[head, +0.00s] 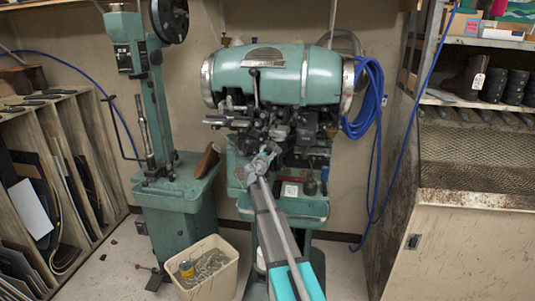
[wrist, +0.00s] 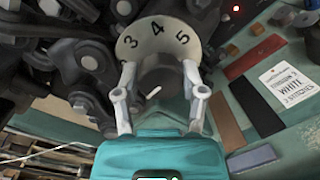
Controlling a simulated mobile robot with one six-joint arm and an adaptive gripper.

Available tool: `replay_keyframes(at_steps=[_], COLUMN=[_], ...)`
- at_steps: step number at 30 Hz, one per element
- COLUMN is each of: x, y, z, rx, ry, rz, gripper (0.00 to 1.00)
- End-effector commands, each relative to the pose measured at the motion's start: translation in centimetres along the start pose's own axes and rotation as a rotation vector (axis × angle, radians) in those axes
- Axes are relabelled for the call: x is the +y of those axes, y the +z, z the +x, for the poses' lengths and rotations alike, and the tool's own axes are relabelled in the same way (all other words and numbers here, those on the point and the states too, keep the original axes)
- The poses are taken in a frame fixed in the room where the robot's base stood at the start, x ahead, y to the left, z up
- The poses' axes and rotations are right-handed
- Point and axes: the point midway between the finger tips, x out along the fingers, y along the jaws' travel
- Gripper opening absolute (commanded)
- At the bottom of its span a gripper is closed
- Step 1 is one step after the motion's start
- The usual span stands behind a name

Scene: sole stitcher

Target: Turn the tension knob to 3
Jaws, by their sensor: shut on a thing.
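The tension knob (wrist: 160,76) is a dark round knob in front of a pale dial plate (wrist: 157,32) in the wrist view. The plate shows 3, 4 and 5, with a partly hidden digit at its left end. A short slanted white mark lies on the knob's lower-left part; I cannot tell which number it points to. My gripper (wrist: 160,72) is shut on the knob, one grey finger on each side. In the head view my gripper (head: 262,160) is at the front of the green stitcher (head: 262,82), and the knob is too small to make out.
Dark machine linkages (wrist: 85,75) crowd the left of the knob. On the green bed to the right lie a red strip (wrist: 248,60), a brown strip (wrist: 226,120) and a white label (wrist: 287,84). A blue hose (head: 367,100) hangs at the machine's right.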

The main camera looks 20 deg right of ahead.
Motion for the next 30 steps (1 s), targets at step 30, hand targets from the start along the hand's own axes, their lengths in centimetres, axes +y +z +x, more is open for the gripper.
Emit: replay_keyframes(at_steps=[30], x=[0.04], y=[0.1], z=[0.08], rx=[0.028], ry=[-0.029], rz=[0.411], gripper=[0.05])
